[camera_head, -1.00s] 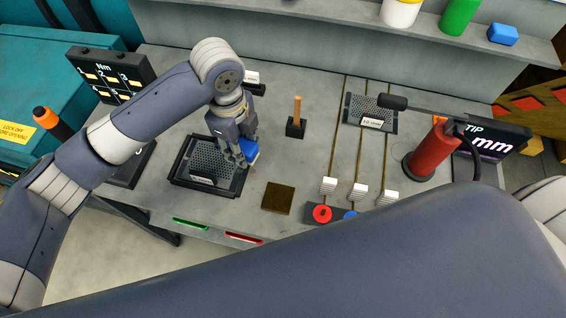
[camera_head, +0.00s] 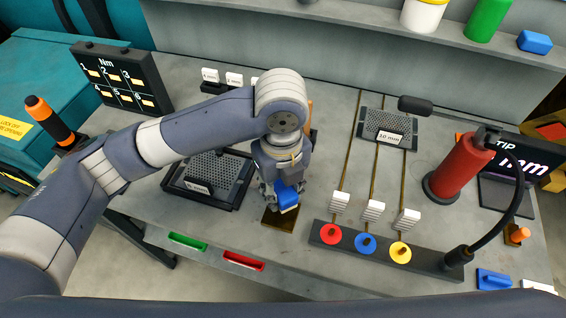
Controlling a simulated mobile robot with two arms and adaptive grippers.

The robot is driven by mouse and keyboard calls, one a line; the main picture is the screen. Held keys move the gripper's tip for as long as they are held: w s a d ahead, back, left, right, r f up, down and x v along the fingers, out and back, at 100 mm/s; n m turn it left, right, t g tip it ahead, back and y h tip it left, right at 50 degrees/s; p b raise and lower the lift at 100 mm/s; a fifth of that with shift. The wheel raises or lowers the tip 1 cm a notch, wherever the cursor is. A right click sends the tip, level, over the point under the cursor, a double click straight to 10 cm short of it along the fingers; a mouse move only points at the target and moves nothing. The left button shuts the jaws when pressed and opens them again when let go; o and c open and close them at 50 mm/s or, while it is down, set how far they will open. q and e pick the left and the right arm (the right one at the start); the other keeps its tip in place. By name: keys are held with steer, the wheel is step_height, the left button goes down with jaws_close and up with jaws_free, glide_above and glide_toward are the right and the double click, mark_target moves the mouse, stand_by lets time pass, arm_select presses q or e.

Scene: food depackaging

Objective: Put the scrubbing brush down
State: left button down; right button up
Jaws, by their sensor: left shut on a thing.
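The blue scrubbing brush (camera_head: 288,197) is in my left gripper (camera_head: 282,192), which is shut on it. Only the lower blue part of the brush shows; the fingers hide the rest. The brush is over the brown square pad (camera_head: 272,220) on the grey bench, and the gripper covers the pad's back part. I cannot tell whether the brush touches the pad. My right gripper is not in view.
A black-framed perforated tray (camera_head: 176,183) is left of the gripper. To the right are rails with white blocks (camera_head: 340,201) and red, blue and yellow knobs (camera_head: 366,244). A red cylinder (camera_head: 461,165) with a black hose stands further right.

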arm_select(q)
steer(key=w, duration=0.2)
steer(key=w+p, duration=0.1)
steer(key=w, duration=0.4)
steer(key=shift+w+f+p, duration=0.2)
steer(key=shift+f+p, duration=0.05)
steer(key=shift+p, duration=0.05)
steer(key=shift+w+f, duration=0.15)
steer(key=shift+w, duration=0.45)
steer(key=shift+f+p, duration=0.45)
steer(key=shift+f, duration=0.15)
step_height(320, 180, down, 2)
steer(key=shift+f+p, duration=0.1)
steer(key=shift+p, duration=0.3)
steer(key=shift+f, duration=0.1)
steer(key=shift+f, duration=0.1)
steer(key=c, duration=1.2)
jaws_free()
steer(key=shift+o, duration=0.2)
